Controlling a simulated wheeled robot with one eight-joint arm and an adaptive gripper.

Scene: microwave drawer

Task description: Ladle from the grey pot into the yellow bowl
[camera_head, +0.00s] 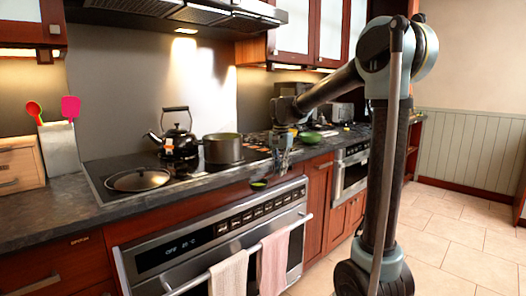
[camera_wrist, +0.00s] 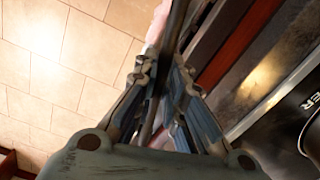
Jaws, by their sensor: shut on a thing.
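The grey pot (camera_head: 222,149) stands on the cooktop, right of the kettle, with its top open. My gripper (camera_head: 283,160) is in front of the counter edge, right of the pot, pointing down. It is shut on a dark, thin handle, seen between the fingers in the wrist view (camera_wrist: 152,95). This looks like the ladle, whose small dark bowl (camera_head: 258,184) with green inside hangs in front of the oven, apart from the pot. I cannot make out a yellow bowl; a green rounded thing (camera_head: 310,137) lies on the counter behind my gripper.
Two towels (camera_head: 273,262) hang on the oven handle. A utensil holder (camera_head: 59,150) stands far left. The tiled floor (camera_head: 460,240) at right is clear.

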